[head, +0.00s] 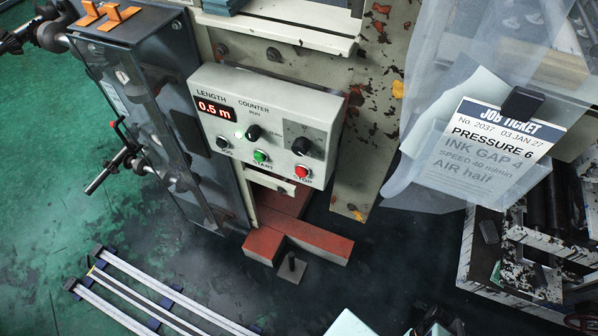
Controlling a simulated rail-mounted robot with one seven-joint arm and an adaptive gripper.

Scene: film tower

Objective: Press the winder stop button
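The winder control box (265,110) is a cream panel fixed to the machine frame, near the middle of the head view. Its red stop button (302,171) sits at the lower right of the panel, above the label STOP. Nothing covers the button. A green start button (260,156) is to its left. The red display (215,108) reads 0.5 m under LENGTH COUNTER. Black knobs sit on the panel, one (253,132) under RUN and one (301,146) above the stop button.
A job ticket (503,140) hangs at the right, with translucent film around it. A grey cabinet (150,90) stands left of the panel. Red blocks (310,240) lie below it. Rails (150,300) lie at the lower left. A pale blue object (350,325) is cut off at the bottom edge.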

